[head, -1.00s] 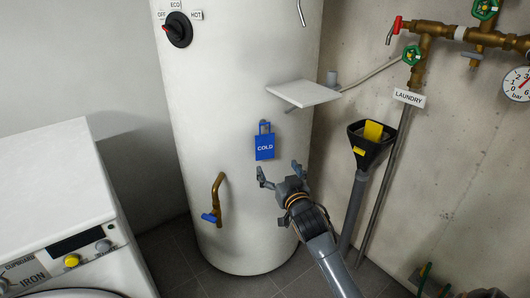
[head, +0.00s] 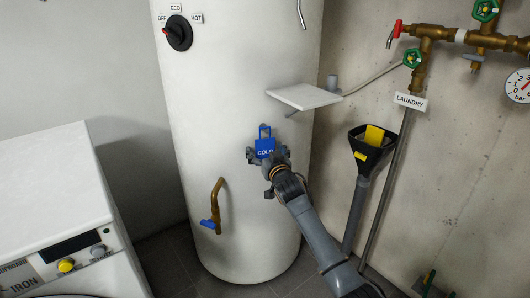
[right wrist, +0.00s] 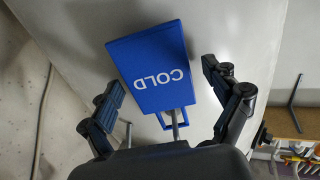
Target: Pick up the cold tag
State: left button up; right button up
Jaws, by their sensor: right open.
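The blue cold tag (head: 264,145) hangs by its loop on the front of the white boiler (head: 235,90), below a small shelf. In the right wrist view the tag (right wrist: 150,68) shows large, with its white lettering upside down and its loop around a thin metal peg (right wrist: 176,132). My right gripper (head: 266,156) is at the tag and covers its lower part in the head view. Its fingers are open, one on each side of the tag in the right wrist view, with gaps visible on both sides. My left gripper is not in view.
A white shelf (head: 304,97) juts out just above the tag. A brass tap (head: 216,205) with a blue handle is at lower left on the boiler. A black funnel (head: 370,150) and pipes stand to the right. A white washing machine (head: 50,190) is at left.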

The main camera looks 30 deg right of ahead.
jog(key=c, duration=1.1)
jog(key=shift+o, duration=0.2)
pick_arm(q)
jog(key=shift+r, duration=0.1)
pick_arm(e)
jog(key=shift+r, duration=0.15)
jog(key=shift+r, duration=0.2)
jog(key=shift+s+a+r+p, duration=0.15)
jog(key=shift+s+r+p, duration=0.15)
jog(key=shift+r+p, duration=0.1)
pick_arm(q)
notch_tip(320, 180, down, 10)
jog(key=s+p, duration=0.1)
jog(key=p, duration=0.1)
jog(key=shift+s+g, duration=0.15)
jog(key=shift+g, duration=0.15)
pick_arm(e)
jog(key=v, duration=1.7)
jog(key=shift+s, duration=0.25)
jog(key=shift+r, duration=0.1)
